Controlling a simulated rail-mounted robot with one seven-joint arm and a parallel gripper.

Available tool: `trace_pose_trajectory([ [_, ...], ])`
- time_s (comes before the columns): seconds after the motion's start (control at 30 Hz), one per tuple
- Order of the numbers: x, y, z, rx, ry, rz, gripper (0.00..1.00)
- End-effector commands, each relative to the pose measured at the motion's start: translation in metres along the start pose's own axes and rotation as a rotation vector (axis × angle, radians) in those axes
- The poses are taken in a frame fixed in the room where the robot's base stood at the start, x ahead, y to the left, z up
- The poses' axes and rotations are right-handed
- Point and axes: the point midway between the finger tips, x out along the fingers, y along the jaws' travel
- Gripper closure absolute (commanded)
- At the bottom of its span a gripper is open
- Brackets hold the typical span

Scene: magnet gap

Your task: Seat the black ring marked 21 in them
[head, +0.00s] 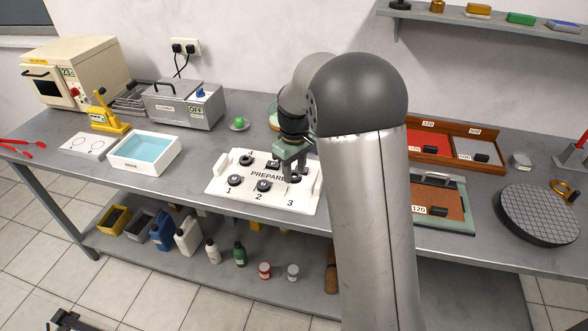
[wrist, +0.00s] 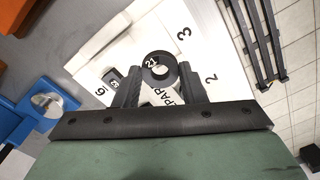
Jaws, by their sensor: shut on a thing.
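The black ring marked 21 (wrist: 150,63) is between the two fingers of my gripper (wrist: 160,69), which is shut on it. Its label faces the wrist camera. In the head view my gripper (head: 291,168) is over the right part of the white numbered board (head: 222,192), near number 3. I cannot tell whether the ring touches the board. Other black rings sit on the board: one at number 1 (head: 235,180), one at number 2 (head: 263,186) and one at number 4 (head: 246,160). Another dark piece (wrist: 113,76) shows beside number 6 in the wrist view.
Left of the board are a blue-filled tray (head: 114,164), a grey cleaner box (head: 180,118) and a yellow press (head: 105,125). To the right are a brown pad tray (head: 458,202), a wooden tray (head: 447,165) and a gridded disc (head: 540,240). My arm hides part of the table.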

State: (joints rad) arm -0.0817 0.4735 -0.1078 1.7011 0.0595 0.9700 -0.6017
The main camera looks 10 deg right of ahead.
Motion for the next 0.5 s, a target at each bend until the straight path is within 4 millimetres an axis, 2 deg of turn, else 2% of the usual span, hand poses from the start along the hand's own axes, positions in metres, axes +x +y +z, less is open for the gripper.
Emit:
trace_pose_trajectory([
  [0.27, 0.007, 0.0, 0.001, 0.002, 0.0, 0.0, 0.83],
  [0.5, 0.024, 0.0, 0.001, 0.003, -0.001, -0.001, 0.83],
])
